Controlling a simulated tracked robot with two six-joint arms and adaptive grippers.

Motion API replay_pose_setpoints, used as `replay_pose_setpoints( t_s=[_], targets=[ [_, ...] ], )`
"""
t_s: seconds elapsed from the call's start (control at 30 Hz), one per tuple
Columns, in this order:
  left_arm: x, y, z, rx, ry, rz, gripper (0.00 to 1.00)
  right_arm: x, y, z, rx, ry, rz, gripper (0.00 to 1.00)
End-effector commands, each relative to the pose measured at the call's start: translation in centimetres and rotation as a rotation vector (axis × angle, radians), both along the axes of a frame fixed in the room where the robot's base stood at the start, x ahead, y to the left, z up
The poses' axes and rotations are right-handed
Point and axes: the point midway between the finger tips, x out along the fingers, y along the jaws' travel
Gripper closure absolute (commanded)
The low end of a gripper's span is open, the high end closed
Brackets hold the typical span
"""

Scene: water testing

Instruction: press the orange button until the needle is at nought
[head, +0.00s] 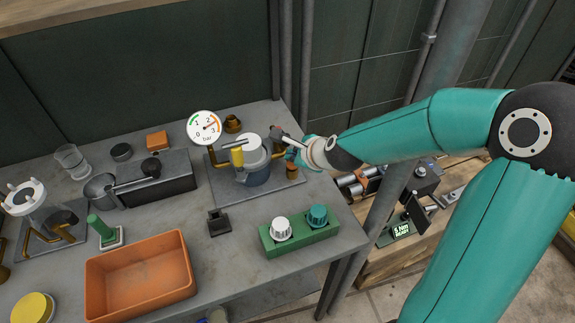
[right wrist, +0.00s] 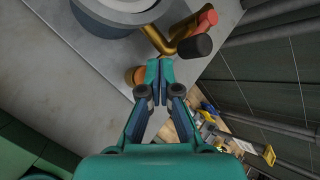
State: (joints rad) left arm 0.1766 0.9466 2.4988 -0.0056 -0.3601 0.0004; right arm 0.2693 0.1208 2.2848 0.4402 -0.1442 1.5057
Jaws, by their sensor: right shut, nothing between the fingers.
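The round white gauge (head: 204,127) marked "bar" stands behind the pressure rig on the bench. Its needle is small and seems to point to the upper right, near the higher numbers, but I cannot read it exactly. The orange button (head: 292,172) is a short cylinder at the right edge of the rig's plate. It also shows in the right wrist view (right wrist: 134,76), left of my fingertips. My right gripper (head: 291,155) is shut and empty, beside the button; contact is not visible. It shows in the right wrist view too (right wrist: 160,68). My left gripper is not in view.
The rig's grey-and-white vessel (head: 257,172) with brass pipes stands close to my right gripper. A green block (head: 300,238) with two knobs is in front. An orange tray (head: 140,275) lies at left front. The bench's right edge is near.

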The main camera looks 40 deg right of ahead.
Motion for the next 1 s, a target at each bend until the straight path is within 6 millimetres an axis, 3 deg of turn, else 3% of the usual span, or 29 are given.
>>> replay_pose_setpoints(
  t_s=[1.0],
  targets=[
    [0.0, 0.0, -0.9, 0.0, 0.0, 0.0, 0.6, -0.04, 0.04, -0.81, 0.0, -0.001, 0.001, 1.0]
  ],
)
